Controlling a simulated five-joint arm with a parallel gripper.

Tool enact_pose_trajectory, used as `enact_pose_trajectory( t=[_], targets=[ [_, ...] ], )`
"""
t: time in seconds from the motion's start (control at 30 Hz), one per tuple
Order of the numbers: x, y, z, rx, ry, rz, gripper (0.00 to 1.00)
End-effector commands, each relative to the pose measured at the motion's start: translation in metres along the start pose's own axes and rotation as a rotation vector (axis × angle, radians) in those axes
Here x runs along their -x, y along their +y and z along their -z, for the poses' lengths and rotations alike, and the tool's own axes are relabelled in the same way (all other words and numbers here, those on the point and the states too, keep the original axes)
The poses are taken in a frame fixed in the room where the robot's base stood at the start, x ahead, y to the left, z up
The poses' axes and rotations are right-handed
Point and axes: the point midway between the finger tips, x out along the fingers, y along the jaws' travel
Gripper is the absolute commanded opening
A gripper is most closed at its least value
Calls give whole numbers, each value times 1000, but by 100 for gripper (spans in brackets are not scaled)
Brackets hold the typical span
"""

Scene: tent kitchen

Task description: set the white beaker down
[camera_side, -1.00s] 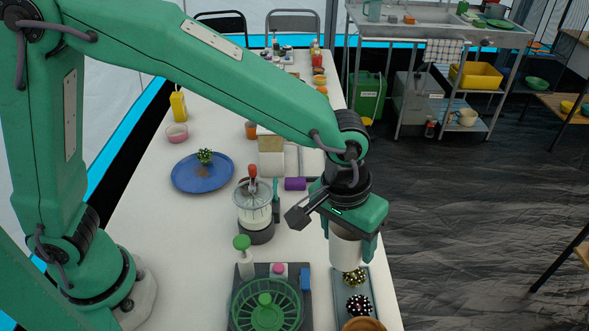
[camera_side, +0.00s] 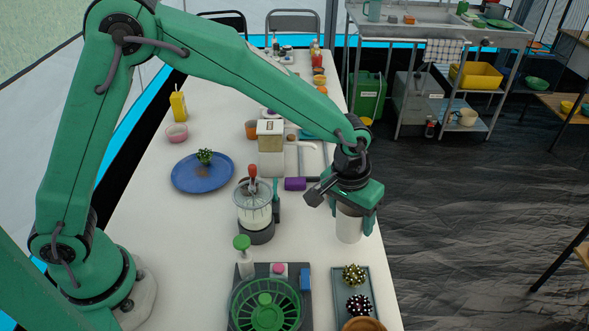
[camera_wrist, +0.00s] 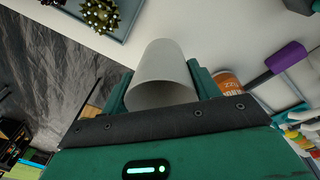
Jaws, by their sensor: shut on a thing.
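The white beaker (camera_side: 348,225) is a plain pale cylinder, held upright in my gripper (camera_side: 356,216) near the right edge of the white table (camera_side: 190,253). My gripper is shut on it, with a finger on either side. In the wrist view the beaker (camera_wrist: 162,72) sits between the two green fingers of my gripper (camera_wrist: 160,85). In the side view it hangs beyond the grey-blue tray (camera_side: 374,281). I cannot tell whether its base touches the table.
A glass jar with a red knob (camera_side: 254,203) stands to the left. A purple cylinder (camera_side: 295,184) lies behind. A green slotted basket (camera_side: 267,305) is in front.

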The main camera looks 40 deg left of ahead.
Motion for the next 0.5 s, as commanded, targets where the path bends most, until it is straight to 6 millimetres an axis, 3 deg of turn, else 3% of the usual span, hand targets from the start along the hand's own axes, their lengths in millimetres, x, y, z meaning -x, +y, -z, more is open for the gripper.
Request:
enact_pose_trajectory(
  t=[0.5],
  targets=[
    [-40,-3,-5,0,-1,0,39]
  ],
)
